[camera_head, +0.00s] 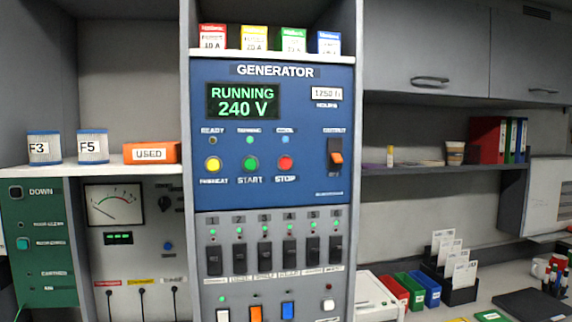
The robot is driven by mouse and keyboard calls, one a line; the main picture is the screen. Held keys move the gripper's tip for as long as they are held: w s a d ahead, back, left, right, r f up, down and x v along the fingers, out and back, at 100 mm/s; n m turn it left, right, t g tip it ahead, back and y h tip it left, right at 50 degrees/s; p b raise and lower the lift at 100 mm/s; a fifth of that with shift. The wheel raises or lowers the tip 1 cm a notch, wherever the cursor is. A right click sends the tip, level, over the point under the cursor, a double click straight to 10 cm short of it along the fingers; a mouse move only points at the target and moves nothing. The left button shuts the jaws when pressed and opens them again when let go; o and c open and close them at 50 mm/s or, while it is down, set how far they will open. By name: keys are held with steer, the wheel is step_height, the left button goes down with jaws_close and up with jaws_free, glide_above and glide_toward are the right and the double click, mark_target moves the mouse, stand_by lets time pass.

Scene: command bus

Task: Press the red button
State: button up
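The red button (286,163) is on the blue generator panel (225,190), above the label STOP. A green button (250,163) labelled START and a yellow button (213,164) labelled PREHEAT sit to its left in the same row. The panel's display (243,101) reads RUNNING 240 V. Small indicator lamps sit above the buttons. An orange-red output switch (336,157) is to the right of the red button. My gripper is not in view.
Below the panel is a row of black breaker switches (265,256). A shelf at left holds two filters and an orange USED box (151,153). A desk at right carries card racks (448,285) and coloured boxes. The space before the red button looks clear.

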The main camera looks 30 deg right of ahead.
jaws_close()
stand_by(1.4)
